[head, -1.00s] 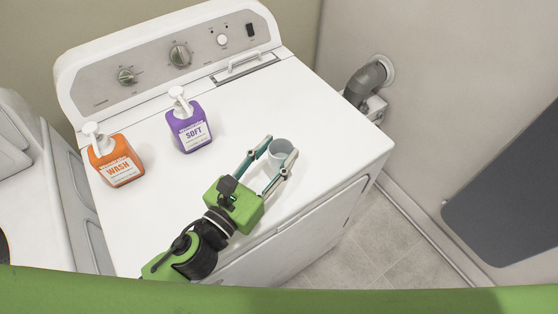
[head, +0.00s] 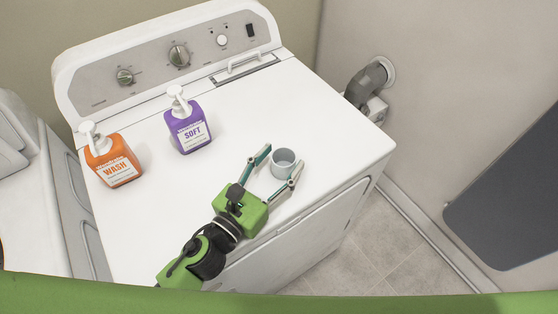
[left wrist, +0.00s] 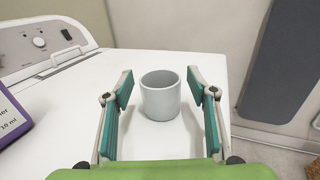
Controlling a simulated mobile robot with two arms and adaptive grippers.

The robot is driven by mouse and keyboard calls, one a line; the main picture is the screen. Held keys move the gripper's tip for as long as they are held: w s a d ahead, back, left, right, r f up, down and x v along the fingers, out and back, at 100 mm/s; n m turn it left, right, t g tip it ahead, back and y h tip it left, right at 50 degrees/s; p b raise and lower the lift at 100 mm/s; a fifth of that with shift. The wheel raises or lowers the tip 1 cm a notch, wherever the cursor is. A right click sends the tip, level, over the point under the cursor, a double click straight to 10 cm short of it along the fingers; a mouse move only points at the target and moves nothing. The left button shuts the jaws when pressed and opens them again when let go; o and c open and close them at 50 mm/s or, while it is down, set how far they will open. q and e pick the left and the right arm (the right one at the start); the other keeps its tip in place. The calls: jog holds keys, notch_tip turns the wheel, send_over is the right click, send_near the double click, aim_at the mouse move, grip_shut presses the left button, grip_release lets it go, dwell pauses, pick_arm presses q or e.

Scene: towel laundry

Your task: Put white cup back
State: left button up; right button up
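The white cup (head: 283,163) stands upright on the white top of the machine (head: 235,110), toward its front right. In the left wrist view the cup (left wrist: 160,96) is just beyond and between the spread fingers, with a gap on both sides. My left gripper (head: 280,166) is open and empty; its green body is on the near side of the cup. The left gripper's teal finger pads (left wrist: 160,88) face each other in the left wrist view. My right gripper is not in view.
An orange WASH bottle (head: 112,161) and a purple SOFT bottle (head: 188,127) stand on the machine's left side. A control panel (head: 180,55) rises at the back. The front and right edges drop to a tiled floor (head: 360,255). The top's middle is clear.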

pick_arm(q)
jog(key=shift+s+r, duration=0.1)
jog(key=shift+r, duration=0.15)
jog(key=b+v, duration=0.1)
jog(key=v, duration=0.2)
jog(key=b+v, duration=0.2)
jog(key=v, duration=0.1)
jog(key=b+v, duration=0.1)
jog(key=v, duration=0.3)
jog(key=shift+s+f, duration=0.1)
jog(key=shift+f, duration=0.2)
jog(key=shift+b+v, duration=0.6)
jog(key=shift+v, duration=0.25)
jog(key=shift+r, duration=0.2)
